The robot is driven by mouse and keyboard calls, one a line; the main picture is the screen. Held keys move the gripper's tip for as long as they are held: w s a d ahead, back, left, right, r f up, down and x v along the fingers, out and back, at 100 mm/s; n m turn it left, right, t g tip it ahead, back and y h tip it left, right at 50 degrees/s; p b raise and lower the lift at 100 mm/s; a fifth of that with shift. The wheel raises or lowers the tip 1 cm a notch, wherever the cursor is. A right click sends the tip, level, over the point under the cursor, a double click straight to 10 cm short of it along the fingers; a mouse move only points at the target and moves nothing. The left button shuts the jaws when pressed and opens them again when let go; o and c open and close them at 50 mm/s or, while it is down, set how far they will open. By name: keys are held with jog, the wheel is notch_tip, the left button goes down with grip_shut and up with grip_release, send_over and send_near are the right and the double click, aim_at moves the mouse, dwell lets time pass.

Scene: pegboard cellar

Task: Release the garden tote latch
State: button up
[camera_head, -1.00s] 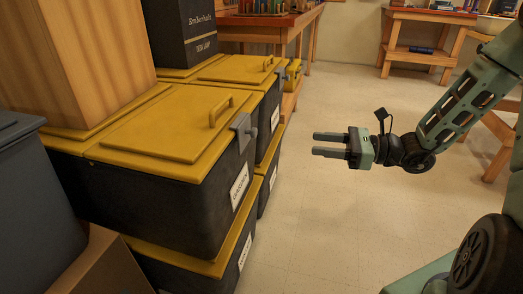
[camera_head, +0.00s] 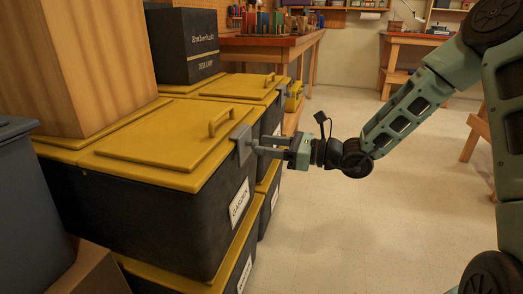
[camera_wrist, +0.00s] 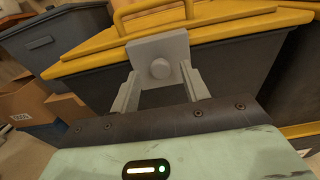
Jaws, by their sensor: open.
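The garden tote (camera_head: 150,200) is a dark bin with a yellow lid (camera_head: 160,140) and a white label reading GARDEN (camera_head: 239,203). A grey latch (camera_head: 242,141) sits on its front right lid edge, and a yellow handle stands on the lid behind it. In the wrist view the latch (camera_wrist: 160,58) is a grey plate with a round knob. My gripper (camera_head: 268,147) is at the latch, its open fingers pointing at it. In the wrist view the fingers (camera_wrist: 159,90) stand on either side below the knob. Whether they touch the latch I cannot tell.
More yellow-lidded totes stand behind and below the garden tote. A wooden box (camera_head: 80,60) and a black box (camera_head: 183,45) rest on top of the stack. A workbench (camera_head: 265,48) stands behind. The floor (camera_head: 350,230) to the right is clear.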

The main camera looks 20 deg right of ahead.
aim_at(247, 146)
jog(key=shift+x, duration=1.05)
grip_shut()
